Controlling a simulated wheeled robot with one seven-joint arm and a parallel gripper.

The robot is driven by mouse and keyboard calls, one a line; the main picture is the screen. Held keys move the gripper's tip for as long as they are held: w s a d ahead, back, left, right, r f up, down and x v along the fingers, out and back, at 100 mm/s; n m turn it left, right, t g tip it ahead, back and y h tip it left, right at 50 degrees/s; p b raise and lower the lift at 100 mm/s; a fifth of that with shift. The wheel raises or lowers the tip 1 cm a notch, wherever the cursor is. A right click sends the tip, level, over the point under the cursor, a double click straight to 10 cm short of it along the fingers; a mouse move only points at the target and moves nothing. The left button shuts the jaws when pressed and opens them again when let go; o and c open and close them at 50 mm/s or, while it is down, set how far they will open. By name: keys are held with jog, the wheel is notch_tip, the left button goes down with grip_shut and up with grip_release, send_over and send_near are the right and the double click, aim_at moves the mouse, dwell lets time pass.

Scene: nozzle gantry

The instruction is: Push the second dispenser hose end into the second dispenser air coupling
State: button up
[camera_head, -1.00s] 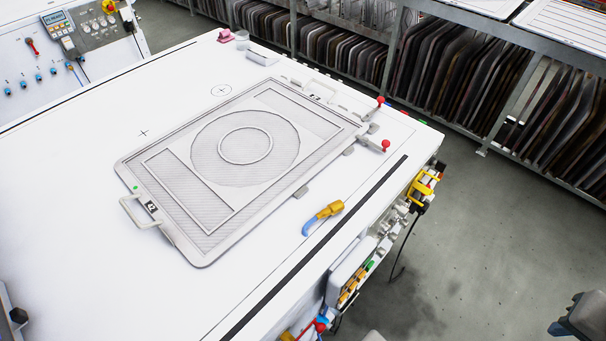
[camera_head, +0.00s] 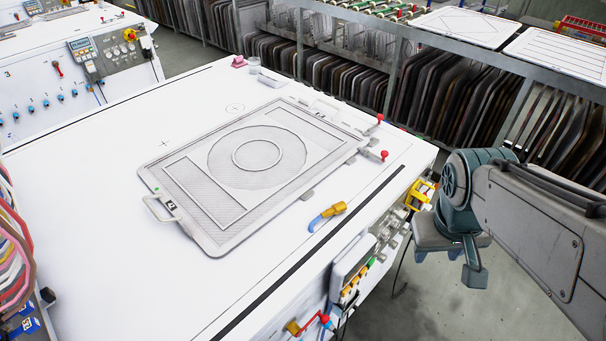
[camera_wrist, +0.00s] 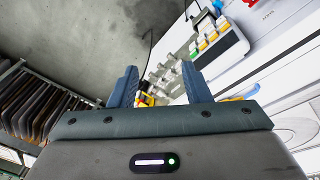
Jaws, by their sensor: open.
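A row of small blue fittings (camera_head: 46,103) runs along the white control panel (camera_head: 120,80) at the upper left of the head view. They are too small to tell which is the second dispenser air coupling, and I cannot make out the second dispenser hose end. My gripper (camera_wrist: 162,86) is open and empty in the wrist view, with its two blue-grey fingers apart. It points past the table's side fittings and the floor, touching nothing that I can see. In the head view my arm is at the right, beside the table and far from the panel.
A mesh-covered frame (camera_head: 215,229) lies on the white table (camera_head: 90,190). A blue and orange hand tool (camera_head: 328,215) lies near its right edge. Coloured strands (camera_head: 14,250) hang at the left edge. Racks of dark plates (camera_head: 350,82) stand behind. Grey floor is free at the right.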

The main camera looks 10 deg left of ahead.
jog(key=w+a+n+g+h+p, duration=0.1)
jog(key=w+a+n+h, duration=0.3)
jog(key=n, duration=0.3)
jog(key=n+t+h+p, duration=0.25)
jog(key=n+t, duration=0.35)
jog(key=n, duration=1.1)
send_near(334, 207)
jog(key=shift+s+r+p, duration=0.1)
jog(key=shift+r+p, duration=0.05)
jog(key=shift+p, duration=0.25)
jog(key=shift+a, duration=0.1)
jog(key=shift+b+x, duration=2.55)
jog(key=shift+x, duration=2.5)
grip_shut()
jog(key=shift+r+p, duration=3.35)
jog(key=shift+r, duration=1.2)
